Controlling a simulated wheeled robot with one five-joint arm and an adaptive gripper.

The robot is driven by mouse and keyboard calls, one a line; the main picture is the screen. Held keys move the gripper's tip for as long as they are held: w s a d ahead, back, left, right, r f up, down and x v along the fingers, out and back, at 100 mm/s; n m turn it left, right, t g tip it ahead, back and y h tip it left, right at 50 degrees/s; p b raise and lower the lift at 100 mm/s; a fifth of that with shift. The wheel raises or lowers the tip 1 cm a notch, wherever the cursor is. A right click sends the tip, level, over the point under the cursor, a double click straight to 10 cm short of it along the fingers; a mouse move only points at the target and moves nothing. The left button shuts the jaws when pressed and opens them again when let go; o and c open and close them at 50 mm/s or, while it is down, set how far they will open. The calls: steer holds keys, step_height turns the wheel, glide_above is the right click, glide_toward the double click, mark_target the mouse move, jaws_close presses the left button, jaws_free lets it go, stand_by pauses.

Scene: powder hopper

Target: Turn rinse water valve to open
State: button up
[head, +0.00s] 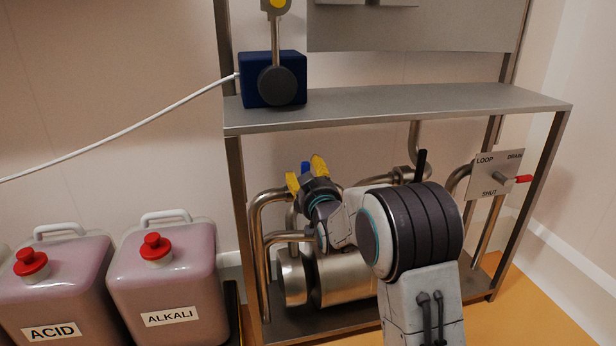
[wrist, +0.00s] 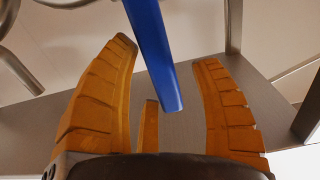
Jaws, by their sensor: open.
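A blue valve handle (wrist: 153,55), a flat bar, comes down from the top of the wrist view, and its free end hangs between my fingers. I take it for the rinse water valve's handle; no label on it shows. In the head view a small blue piece (head: 305,167) of it shows between the yellow fingers. My gripper (wrist: 167,52) is open around the handle, with a visible gap on both sides. In the head view my gripper (head: 306,175) is below the steel shelf, among the pipes. The valve body and the handle's pivot are hidden.
A steel frame with a shelf (head: 400,108) stands over the pipes and a steel cylinder (head: 340,280). A LOOP/DRAIN/SHUT plate (head: 497,172) with a red-tipped lever (head: 522,179) is at right. ACID (head: 60,290) and ALKALI (head: 165,275) canisters stand at left.

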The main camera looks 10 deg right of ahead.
jaws_close()
stand_by(0.7)
